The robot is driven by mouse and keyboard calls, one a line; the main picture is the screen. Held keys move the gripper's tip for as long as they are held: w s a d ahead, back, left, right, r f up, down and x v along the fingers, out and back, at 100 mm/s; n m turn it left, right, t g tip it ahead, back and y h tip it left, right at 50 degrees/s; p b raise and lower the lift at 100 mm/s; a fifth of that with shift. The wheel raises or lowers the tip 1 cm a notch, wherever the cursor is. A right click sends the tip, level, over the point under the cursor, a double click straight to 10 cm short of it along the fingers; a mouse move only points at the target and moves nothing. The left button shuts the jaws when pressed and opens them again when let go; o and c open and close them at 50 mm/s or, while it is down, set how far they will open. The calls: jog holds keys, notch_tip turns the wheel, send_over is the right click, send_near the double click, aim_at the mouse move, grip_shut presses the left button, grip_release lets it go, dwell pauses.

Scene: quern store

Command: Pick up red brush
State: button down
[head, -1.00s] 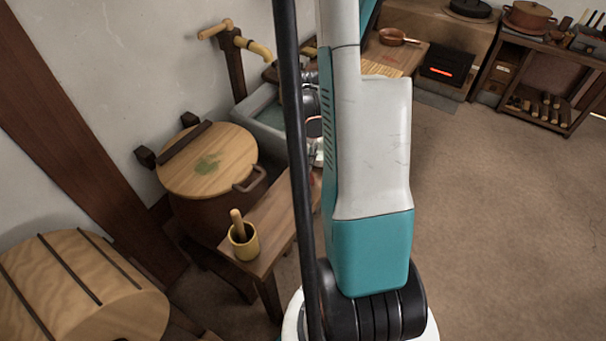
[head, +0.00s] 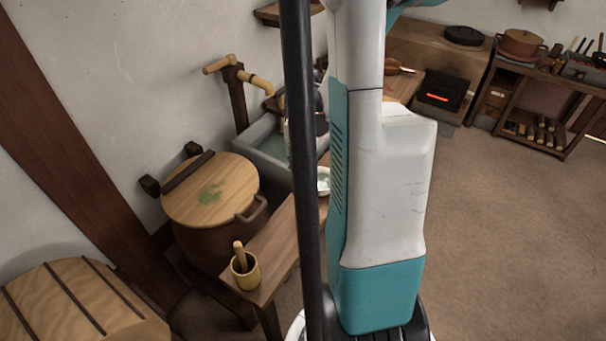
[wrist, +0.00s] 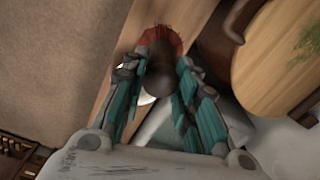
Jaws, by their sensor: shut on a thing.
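The red brush (wrist: 162,37) shows in the wrist view as a ring of red bristles around a dark round body. My gripper (wrist: 163,62) is shut on it, with a teal finger on each side. The brush is over the wooden bench (wrist: 118,72), which also shows in the head view (head: 272,262). In the head view my arm hides the brush and most of the gripper.
A white bowl (head: 323,180) sits on the bench, partly behind my arm. A yellow cup (head: 246,272) with a wooden handle stands at the near end. A lidded barrel (head: 212,195) and a stone sink (head: 262,150) are beside the bench. Open floor (head: 490,230) lies to the right.

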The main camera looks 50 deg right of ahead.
notch_tip(320, 180, up, 10)
jog(key=p, duration=0.2)
jog(key=shift+p, duration=0.35)
jog(key=c, duration=2.2)
grip_release()
jog(key=shift+w+a+f, duration=0.1)
